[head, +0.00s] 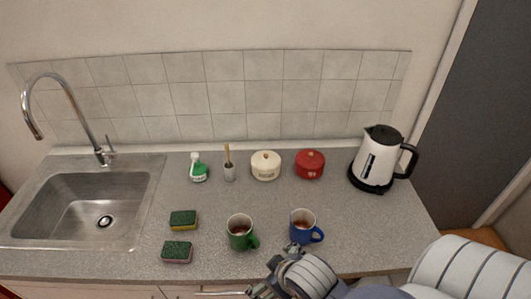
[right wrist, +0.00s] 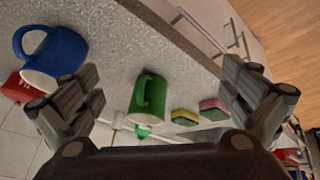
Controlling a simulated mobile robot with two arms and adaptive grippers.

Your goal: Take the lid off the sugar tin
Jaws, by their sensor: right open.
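Two lidded tins stand side by side at the back of the counter in the head view. One is a cream tin (head: 265,171) with a knobbed lid on and dark lettering too small to read. The other is a red tin (head: 310,170), also lidded, with a small pale marking. I cannot tell from the lettering which is the sugar tin. My right gripper (head: 264,283) is at the counter's front edge, below the mugs and well apart from both tins. In the right wrist view its fingers (right wrist: 163,78) are spread wide with nothing between them. My left gripper is not in view.
A green mug (head: 240,235) and a blue mug (head: 302,229) stand between my right gripper and the tins. A brush holder (head: 229,172), spray bottle (head: 198,171) and two sponges (head: 183,219) are left. A kettle (head: 378,160) stands right, a sink (head: 85,207) far left.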

